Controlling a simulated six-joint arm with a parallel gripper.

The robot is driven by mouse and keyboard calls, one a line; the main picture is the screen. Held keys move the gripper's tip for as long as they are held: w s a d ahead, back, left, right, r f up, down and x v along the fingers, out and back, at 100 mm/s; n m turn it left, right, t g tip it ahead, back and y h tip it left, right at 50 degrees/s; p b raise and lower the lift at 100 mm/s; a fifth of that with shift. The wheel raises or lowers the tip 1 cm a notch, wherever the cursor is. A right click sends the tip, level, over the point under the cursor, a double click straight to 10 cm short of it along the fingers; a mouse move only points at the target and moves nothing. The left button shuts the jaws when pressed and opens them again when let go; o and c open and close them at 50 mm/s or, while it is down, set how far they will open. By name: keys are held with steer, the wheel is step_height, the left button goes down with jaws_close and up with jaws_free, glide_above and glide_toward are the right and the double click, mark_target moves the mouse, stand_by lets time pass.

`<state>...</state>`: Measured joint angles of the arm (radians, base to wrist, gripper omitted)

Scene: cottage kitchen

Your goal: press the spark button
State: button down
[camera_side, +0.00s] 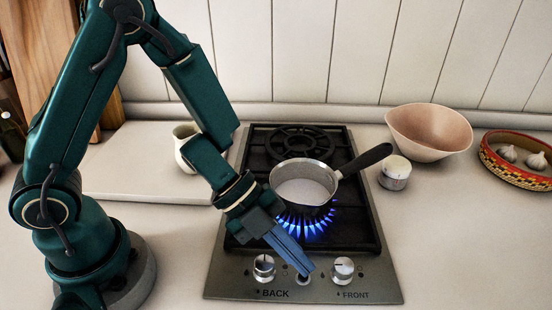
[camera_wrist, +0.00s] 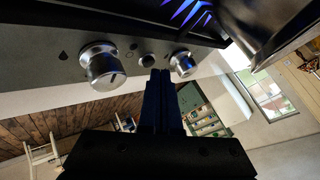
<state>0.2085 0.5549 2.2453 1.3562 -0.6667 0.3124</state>
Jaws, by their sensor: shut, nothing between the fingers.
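The small round spark button (camera_side: 303,280) sits on the steel front panel between two silver knobs, partly covered by my fingers in the side view. In the wrist view, the button (camera_wrist: 147,60) shows just beyond my fingertips. My gripper (camera_side: 308,268) is shut and empty, with its blue fingers pointing down at the panel. In the wrist view, the gripper's fingertips (camera_wrist: 160,74) are very close to the button; I cannot tell whether they touch it. The BACK knob (camera_side: 264,268) is left of the button and the FRONT knob (camera_side: 343,270) is right of it.
A blue flame (camera_side: 305,224) burns at the front burner under a saucepan (camera_side: 302,188), close behind my gripper. The pan's dark handle points right. A lidded jar (camera_side: 395,172), a pink bowl (camera_side: 430,131) and a basket of garlic (camera_side: 515,160) stand right. A cream jug (camera_side: 186,148) stands left.

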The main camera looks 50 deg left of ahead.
steer(key=shift+r, duration=3.05)
